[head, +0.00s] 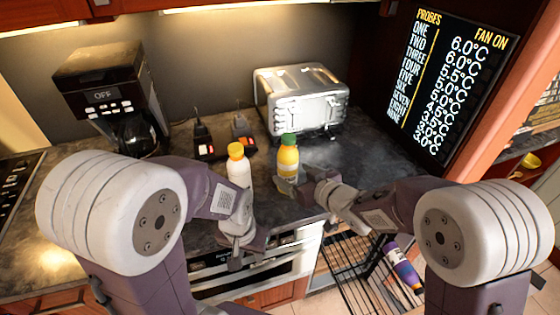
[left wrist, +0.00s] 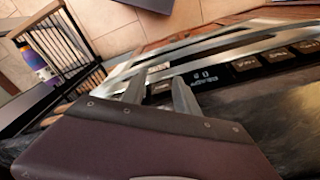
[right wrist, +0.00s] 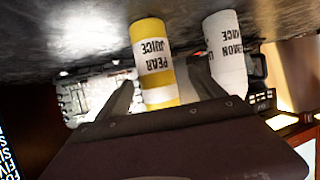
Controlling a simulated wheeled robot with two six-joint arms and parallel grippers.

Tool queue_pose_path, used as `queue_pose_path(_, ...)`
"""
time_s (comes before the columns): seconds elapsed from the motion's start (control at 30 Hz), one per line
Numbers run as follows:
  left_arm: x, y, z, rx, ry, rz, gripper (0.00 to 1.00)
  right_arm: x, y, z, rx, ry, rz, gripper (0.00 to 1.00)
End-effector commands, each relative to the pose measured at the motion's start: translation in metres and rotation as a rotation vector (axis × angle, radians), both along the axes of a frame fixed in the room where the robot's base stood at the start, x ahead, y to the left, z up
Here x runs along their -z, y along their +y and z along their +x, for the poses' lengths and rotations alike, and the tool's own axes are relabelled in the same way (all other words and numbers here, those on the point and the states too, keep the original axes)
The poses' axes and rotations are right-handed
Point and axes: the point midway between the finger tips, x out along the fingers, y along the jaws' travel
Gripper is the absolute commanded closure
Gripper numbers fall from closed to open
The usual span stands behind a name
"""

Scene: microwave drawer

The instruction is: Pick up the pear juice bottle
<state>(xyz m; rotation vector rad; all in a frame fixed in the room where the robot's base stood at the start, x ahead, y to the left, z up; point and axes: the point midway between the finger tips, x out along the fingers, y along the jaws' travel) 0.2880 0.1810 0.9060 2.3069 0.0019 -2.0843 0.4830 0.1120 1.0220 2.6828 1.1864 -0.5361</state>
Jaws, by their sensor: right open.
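The pear juice bottle (head: 288,160) is yellow with a green cap and stands upright on the dark counter. In the right wrist view, the pear juice bottle (right wrist: 155,60) shows its "PEAR JUICE" label. My right gripper (head: 299,186) is open beside the bottle's lower part; in its wrist view the bottle appears between the two spread fingers (right wrist: 159,78). I cannot tell whether they touch it. My left gripper (head: 235,255) is low at the counter's front edge. Its fingers (left wrist: 158,80) are apart and empty.
A white lemon-labelled bottle (head: 239,168) with an orange cap stands just left of the pear juice. A toaster (head: 302,100) is behind, a coffee maker (head: 110,95) at back left. An open rack (head: 355,270) and a purple bottle (head: 403,268) are below the counter.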

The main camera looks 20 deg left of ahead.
Motion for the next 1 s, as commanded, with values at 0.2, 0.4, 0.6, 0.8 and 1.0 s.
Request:
queue_pose_path(0.2,-0.001,0.0,0.0,0.0,0.0,0.0,0.64,0.013,0.021,0.02,0.0,0.001,-0.001,0.22)
queue_pose_path(0.4,-0.002,0.0,0.0,0.0,0.0,0.0,0.64,0.018,0.027,0.027,0.001,0.002,-0.002,0.22)
queue_pose_path(0.6,-0.006,0.0,0.0,0.0,0.0,0.0,0.64,0.034,0.048,0.051,0.001,0.001,-0.002,0.22)
queue_pose_path(0.8,-0.006,0.0,0.0,0.0,0.0,0.0,0.64,0.038,0.055,0.058,0.002,0.001,-0.001,0.22)
queue_pose_path(1.0,-0.005,0.0,0.0,0.0,0.0,0.0,0.64,0.038,0.054,0.057,0.002,0.001,-0.001,0.44)
